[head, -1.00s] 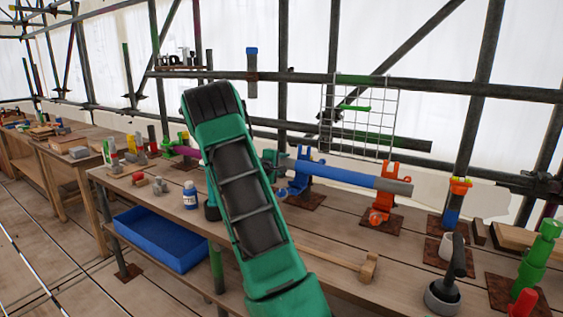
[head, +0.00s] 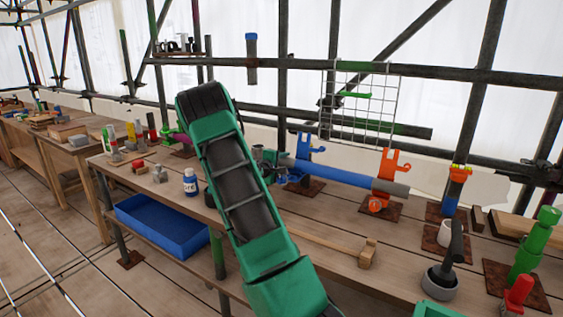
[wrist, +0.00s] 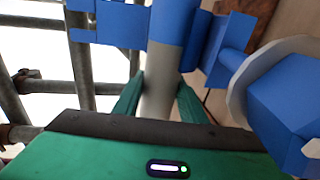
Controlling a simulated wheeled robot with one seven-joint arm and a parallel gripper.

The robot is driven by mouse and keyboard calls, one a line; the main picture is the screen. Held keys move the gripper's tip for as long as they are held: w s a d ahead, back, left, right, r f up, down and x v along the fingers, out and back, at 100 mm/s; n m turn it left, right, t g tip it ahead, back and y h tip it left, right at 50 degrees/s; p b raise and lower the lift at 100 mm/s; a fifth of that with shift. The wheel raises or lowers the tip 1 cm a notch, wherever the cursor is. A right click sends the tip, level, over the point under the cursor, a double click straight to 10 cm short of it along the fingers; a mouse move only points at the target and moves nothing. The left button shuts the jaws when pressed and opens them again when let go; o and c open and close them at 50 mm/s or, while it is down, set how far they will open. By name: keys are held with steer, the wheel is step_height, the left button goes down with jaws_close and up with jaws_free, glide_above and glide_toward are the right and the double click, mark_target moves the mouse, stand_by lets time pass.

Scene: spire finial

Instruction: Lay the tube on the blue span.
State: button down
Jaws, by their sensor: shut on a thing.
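The tube (head: 335,173) has a long blue middle and grey ends. It lies roughly level above the bench, across the front of a blue bracket (head: 305,147) and an orange bracket (head: 387,163). My gripper (head: 267,160) is at its left end, partly hidden by my arm. In the wrist view my gripper (wrist: 158,97) is shut on the grey part of the tube (wrist: 158,100), and blue bracket parts (wrist: 228,45) stand close on both sides of the tube. I cannot tell whether the tube touches either bracket.
A mallet (head: 335,245) lies in front of the brackets. A blue bottle (head: 190,182) stands left of my arm. A grey pot with a handle (head: 445,275) and green and red posts (head: 525,255) stand right. A wire grid (head: 358,100) hangs behind.

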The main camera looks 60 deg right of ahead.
steer(key=shift+f, duration=0.1)
stand_by(0.3)
steer(key=c, duration=1)
jaws_free()
steer(key=shift+o, duration=1)
steer(key=shift+f, duration=0.15)
steer(key=o, duration=0.4)
steer(key=shift+c, duration=0.2)
steer(key=shift+f, duration=0.55)
steer(key=shift+a, duration=0.15)
steer(key=v, duration=0.8)
steer(key=shift+a, duration=0.35)
